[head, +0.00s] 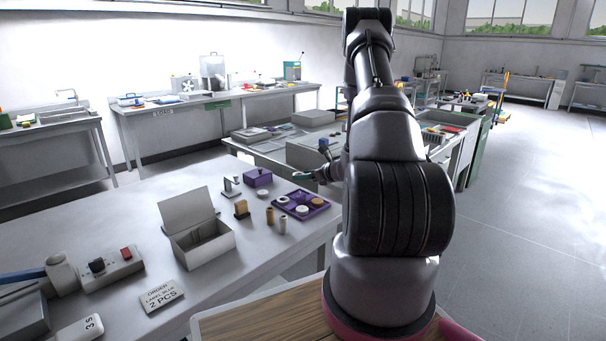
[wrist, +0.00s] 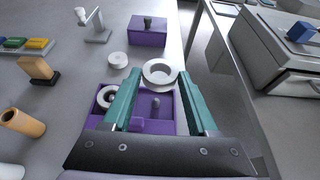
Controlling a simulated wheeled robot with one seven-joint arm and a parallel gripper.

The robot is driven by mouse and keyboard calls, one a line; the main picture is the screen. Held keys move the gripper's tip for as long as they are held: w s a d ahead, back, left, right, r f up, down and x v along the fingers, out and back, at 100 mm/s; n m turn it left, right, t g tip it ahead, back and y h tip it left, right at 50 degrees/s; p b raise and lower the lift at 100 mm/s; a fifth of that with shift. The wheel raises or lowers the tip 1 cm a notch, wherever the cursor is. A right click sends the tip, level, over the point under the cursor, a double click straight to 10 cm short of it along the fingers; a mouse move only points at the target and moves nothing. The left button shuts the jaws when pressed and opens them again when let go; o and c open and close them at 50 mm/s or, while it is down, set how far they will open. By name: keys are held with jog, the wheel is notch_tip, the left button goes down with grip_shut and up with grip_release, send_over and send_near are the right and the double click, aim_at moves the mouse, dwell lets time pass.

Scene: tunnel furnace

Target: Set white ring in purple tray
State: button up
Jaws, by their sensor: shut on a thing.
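My gripper (wrist: 159,76) has teal fingers and is shut on a white ring (wrist: 160,83), held between the fingertips above the far edge of the purple tray (wrist: 172,127). In the head view my gripper (head: 301,175) is up behind the purple tray (head: 316,212), and I cannot make out the held ring there. The tray has compartments. One at the left holds another white ring (wrist: 102,103). A small grey peg (wrist: 156,103) stands in the part between my fingers. My fingers hide parts of the tray.
A white disc (wrist: 118,60) lies on the table beyond the tray. A purple lidded box (wrist: 148,31), a grey stand (wrist: 97,33), a tan block (wrist: 36,69) and a tan cylinder (wrist: 23,123) are nearby. The table edge runs right of the tray. An open grey box (head: 204,243) stands left.

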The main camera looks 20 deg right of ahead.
jog(key=shift+f, duration=2.8)
